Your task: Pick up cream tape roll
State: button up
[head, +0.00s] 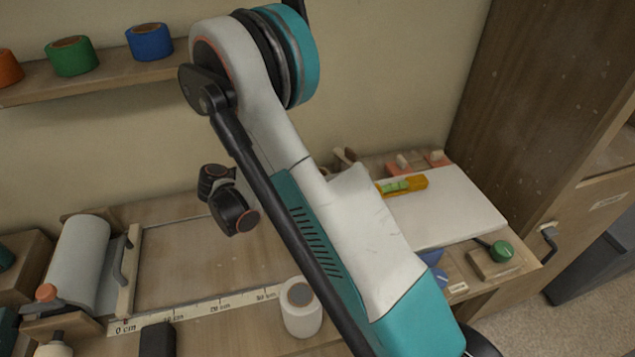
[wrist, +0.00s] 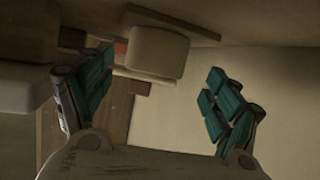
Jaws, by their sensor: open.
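In the head view a cream-white, roll-like cylinder (head: 301,310) with a brownish-grey round top stands upright on the bench, just left of my arm. In the wrist view a pale cream rounded block (wrist: 157,52) lies beyond my gripper (wrist: 160,68), between the lines of its two fingers. I cannot tell whether these are the same thing. My gripper's teal-padded fingers are spread wide, with nothing held between them. The cream block appears apart from both fingers. The gripper's fingers do not show in the head view, where my arm covers much of the bench.
Orange, green (head: 72,57) and blue (head: 149,42) rolls stand on the wall shelf (head: 110,80). A paper roll (head: 80,262), ruler strip (head: 215,302) and black block (head: 157,339) are at left. A white board (head: 445,205) with a yellow tool lies at right.

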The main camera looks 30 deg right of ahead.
jog(key=x, duration=0.1)
jog(key=b+x, duration=0.1)
jog(key=x, duration=0.2)
jog(key=shift+s+d+b, duration=0.25)
jog(key=shift+d+b, duration=0.1)
jog(key=shift+r, duration=0.1)
jog(key=shift+c, duration=0.6)
jog(key=c, duration=1)
jog(key=shift+c, duration=0.2)
jog(key=shift+r, duration=0.1)
